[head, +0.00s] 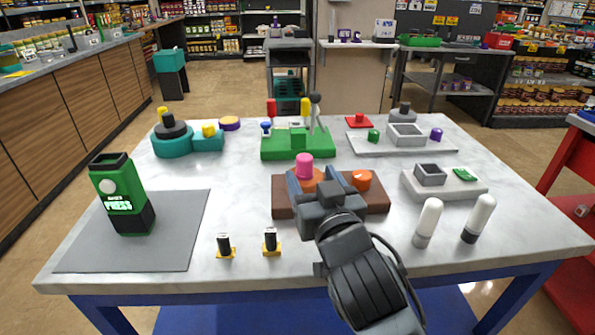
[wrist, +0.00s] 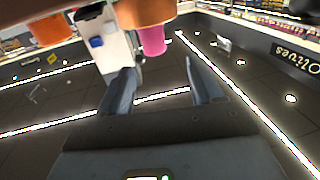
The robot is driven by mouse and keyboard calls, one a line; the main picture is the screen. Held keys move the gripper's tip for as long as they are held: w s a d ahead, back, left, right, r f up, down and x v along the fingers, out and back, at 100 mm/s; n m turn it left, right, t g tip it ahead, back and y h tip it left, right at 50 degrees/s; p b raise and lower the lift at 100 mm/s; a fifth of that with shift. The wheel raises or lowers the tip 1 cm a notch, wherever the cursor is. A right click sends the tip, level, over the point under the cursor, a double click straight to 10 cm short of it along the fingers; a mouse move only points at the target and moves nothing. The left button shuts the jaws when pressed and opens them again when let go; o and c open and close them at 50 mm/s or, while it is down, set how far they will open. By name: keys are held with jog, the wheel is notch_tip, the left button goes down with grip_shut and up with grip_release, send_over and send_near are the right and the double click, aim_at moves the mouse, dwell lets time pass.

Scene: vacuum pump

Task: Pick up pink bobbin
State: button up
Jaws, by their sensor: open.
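The pink bobbin (head: 304,165) stands upright on the left side of a brown block (head: 283,211) with orange parts, near the middle of the table. It also shows in the wrist view (wrist: 152,40), beyond my fingertips. My gripper (head: 314,177) is over the front of the block, its blue-grey fingers apart and empty, just in front of the bobbin. In the wrist view my gripper (wrist: 162,64) has the bobbin roughly in line with the gap between the fingers. Whether the fingertips reach beside the bobbin I cannot tell.
An orange knob (head: 361,181) sits on the block's right side. A green station with levers (head: 298,146) stands behind. Two white-topped cylinders (head: 428,222) stand to the right. A green press (head: 124,195) on a grey mat (head: 183,243) is at left.

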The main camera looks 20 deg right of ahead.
aim_at(303, 153)
jog(key=w, duration=0.4)
jog(key=shift+w+d+p, duration=0.3)
jog(key=shift+p, duration=0.05)
jog(key=shift+w+d+p, duration=0.2)
jog(key=shift+w+d, duration=0.05)
jog(key=shift+w, duration=0.6)
jog(key=shift+w+d+p, duration=0.25)
jog(key=shift+w, duration=0.65)
jog(key=shift+w+d+p, duration=0.2)
jog(key=shift+w+d, duration=0.05)
jog(key=shift+w, duration=0.6)
jog(key=shift+f, duration=0.1)
jog(key=c, duration=1.1)
